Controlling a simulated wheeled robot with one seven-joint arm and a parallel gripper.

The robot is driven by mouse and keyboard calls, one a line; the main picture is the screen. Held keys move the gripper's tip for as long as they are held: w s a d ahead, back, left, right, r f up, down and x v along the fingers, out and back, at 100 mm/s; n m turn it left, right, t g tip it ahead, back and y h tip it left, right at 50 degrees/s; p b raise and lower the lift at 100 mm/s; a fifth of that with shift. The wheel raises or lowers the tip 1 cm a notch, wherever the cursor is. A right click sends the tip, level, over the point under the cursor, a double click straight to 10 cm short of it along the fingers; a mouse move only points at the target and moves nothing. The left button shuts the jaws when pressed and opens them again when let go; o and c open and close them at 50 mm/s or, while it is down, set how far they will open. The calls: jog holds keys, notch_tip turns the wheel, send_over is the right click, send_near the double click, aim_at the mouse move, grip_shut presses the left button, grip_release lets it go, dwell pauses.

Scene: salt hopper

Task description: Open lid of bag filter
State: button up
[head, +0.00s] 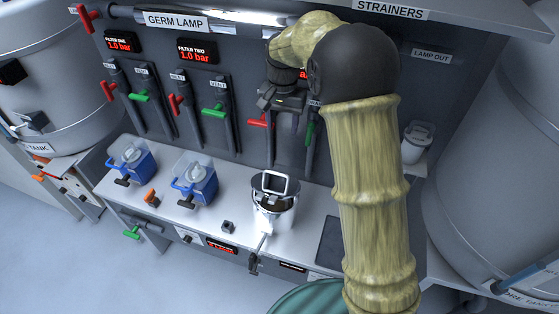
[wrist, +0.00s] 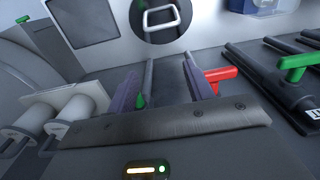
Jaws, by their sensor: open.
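The likely bag filter is a pale steel pot (head: 273,221) on the counter, right of the two blue units. A white rectangular handle (head: 288,185) stands over its dark round top. The same dark round top with the handle (wrist: 161,19) shows at the top edge of the wrist view. I cannot tell whether the lid is fully seated. My gripper (head: 287,108) is open and empty, up by the back panel, behind and above the pot and apart from it. In the wrist view my gripper's (wrist: 162,82) two fingers are spread, with nothing held between them.
A red valve lever (head: 260,123) and a green lever (head: 310,133) are close to my gripper. Blue units (head: 133,160) and (head: 195,182) stand left on the counter. A white canister (head: 416,142) stands right. The counter (head: 238,198) between the units and pot is mostly clear.

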jog(key=shift+n+t, duration=0.5)
jog(key=shift+n, duration=0.2)
jog(key=s+d, duration=0.4)
jog(key=s, duration=0.1)
jog(key=s+d, duration=0.2)
jog(key=shift+s+d+f, duration=0.4)
grip_shut()
jog(key=s+d+f+n, duration=0.1)
jog(key=s+d, duration=0.2)
jog(key=s, duration=0.4)
jog(key=s+d+f+n+t, duration=0.1)
jog(key=s+d+f, duration=0.1)
jog(key=s, duration=0.6)
jog(key=shift+d, duration=0.55)
jog(key=shift+f, duration=0.1)
